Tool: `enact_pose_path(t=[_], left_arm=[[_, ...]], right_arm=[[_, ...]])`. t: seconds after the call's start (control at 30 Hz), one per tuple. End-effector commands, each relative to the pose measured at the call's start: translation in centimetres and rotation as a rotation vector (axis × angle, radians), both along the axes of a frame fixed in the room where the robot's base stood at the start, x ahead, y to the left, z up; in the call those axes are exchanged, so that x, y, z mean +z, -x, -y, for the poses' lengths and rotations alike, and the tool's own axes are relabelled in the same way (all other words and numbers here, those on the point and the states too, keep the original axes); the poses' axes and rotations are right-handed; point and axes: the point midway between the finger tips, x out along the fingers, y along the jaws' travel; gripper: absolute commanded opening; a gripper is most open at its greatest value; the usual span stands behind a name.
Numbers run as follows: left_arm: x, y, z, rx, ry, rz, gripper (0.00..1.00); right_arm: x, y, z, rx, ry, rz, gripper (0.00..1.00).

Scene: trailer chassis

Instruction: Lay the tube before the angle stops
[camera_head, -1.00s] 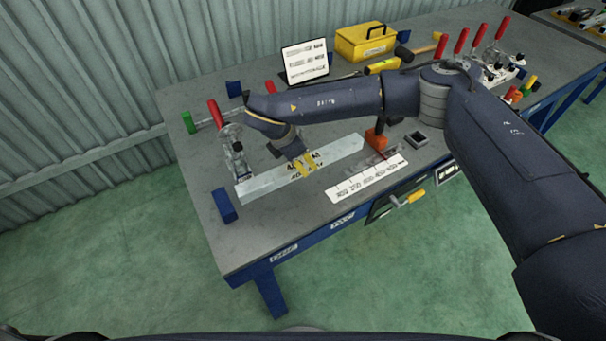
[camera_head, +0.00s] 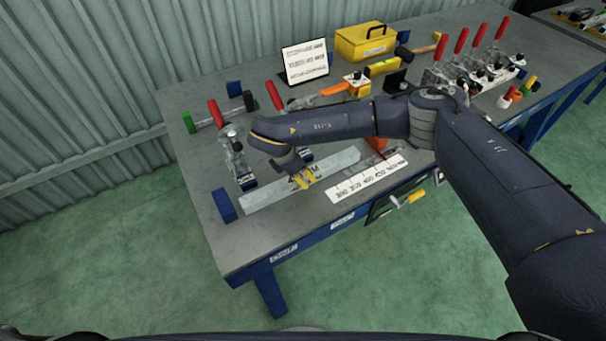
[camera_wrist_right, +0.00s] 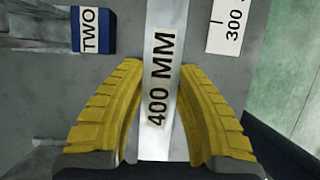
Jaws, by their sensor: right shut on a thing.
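A long pale metal tube (camera_head: 262,196), marked 400 MM in the right wrist view (camera_wrist_right: 160,80), lies lengthwise near the front edge of the bench. My right gripper (camera_head: 305,179) is around its middle; in the wrist view its yellow fingers (camera_wrist_right: 160,115) are on both sides of the tube. I cannot tell whether the tube touches the bench. A small blue block marked TWO (camera_wrist_right: 92,32) stands behind the tube, apart from it. Another blue block (camera_head: 224,205) stands just off the tube's left end. My left gripper is not in view.
A red-handled clamp (camera_head: 232,150) stands behind the tube's left part. A white scale strip (camera_head: 367,178) lies in front of its right part. A yellow toolbox (camera_head: 366,41), a tilted sign (camera_head: 305,61) and several more red-handled clamps stand farther back. The bench's front-left corner is clear.

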Motion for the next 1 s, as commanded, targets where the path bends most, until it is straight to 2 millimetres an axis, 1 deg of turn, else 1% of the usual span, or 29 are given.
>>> enact_pose_path(t=[0.13, 0.3, 0.33, 0.47, 0.77, 0.87, 1.0], left_arm=[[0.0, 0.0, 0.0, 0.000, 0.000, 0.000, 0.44], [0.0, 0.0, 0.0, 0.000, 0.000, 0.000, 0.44], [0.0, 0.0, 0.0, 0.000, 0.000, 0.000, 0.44], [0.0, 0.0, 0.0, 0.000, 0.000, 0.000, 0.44], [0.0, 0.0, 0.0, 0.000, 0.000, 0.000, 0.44], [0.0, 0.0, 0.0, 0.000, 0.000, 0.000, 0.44], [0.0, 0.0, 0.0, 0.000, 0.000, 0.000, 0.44]], right_arm=[[0.1, 0.0, -0.1, 0.001, -0.001, 0.002, 0.00], [-0.3, 0.0, -0.1, 0.000, 0.000, 0.001, 0.00], [-0.3, 0.0, 0.0, 0.001, 0.000, 0.000, 0.37], [-0.3, 0.0, 0.0, 0.001, 0.000, 0.000, 0.52], [-0.1, 0.0, 0.0, 0.000, -0.001, -0.001, 0.52], [0.6, 0.1, -0.2, 0.001, -0.001, 0.000, 0.52], [2.5, 0.5, -1.0, 0.003, -0.002, 0.001, 0.52]])
